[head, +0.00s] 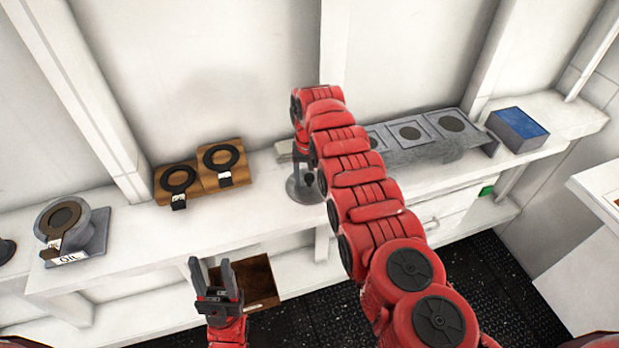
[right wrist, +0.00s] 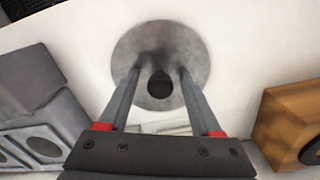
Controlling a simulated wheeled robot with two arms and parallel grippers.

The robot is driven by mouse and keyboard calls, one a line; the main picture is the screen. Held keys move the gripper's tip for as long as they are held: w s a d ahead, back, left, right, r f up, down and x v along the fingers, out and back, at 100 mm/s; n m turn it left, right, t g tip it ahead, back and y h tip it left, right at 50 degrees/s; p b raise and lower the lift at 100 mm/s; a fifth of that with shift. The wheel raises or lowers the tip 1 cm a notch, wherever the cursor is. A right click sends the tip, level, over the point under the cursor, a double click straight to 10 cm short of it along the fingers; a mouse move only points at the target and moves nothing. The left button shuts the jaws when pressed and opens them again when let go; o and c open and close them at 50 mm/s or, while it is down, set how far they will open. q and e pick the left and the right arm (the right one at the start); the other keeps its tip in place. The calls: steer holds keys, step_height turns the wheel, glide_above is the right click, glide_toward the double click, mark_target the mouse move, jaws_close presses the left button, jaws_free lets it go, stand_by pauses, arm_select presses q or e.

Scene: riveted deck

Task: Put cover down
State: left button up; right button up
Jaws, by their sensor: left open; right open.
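The cover, a round grey metal disc (head: 303,193) with a dark knob, appears to lie flat on the white shelf (head: 262,205) at mid-picture. In the right wrist view the grey disc (right wrist: 192,62) lies ahead, its dark knob (right wrist: 160,85) between the fingers in the picture. My right gripper (right wrist: 160,70) is open, its fingers on either side of the knob; I cannot tell whether they touch it. In the head view my red right arm partly hides this spot. My left gripper (head: 211,278) is open and empty, pointing up in front of the shelf.
Two wooden blocks with black rings (head: 200,180) stand left of the disc. A grey stand labelled OIL (head: 75,235) is further left. A grey panel with round plates (head: 425,140) and a blue-topped box (head: 518,130) are on the right. A brown box (head: 260,280) is below the shelf.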

mark_target(309, 177)
steer(key=shift+r, duration=0.25)
step_height(309, 177, up, 6)
steer(key=b, duration=0.2)
steer(key=shift+r+b, duration=0.1)
steer(key=shift+b, duration=0.3)
step_height(309, 177, up, 6)
steer(key=p, duration=0.3)
steer(key=shift+f, duration=0.2)
steer(key=shift+f, duration=0.1)
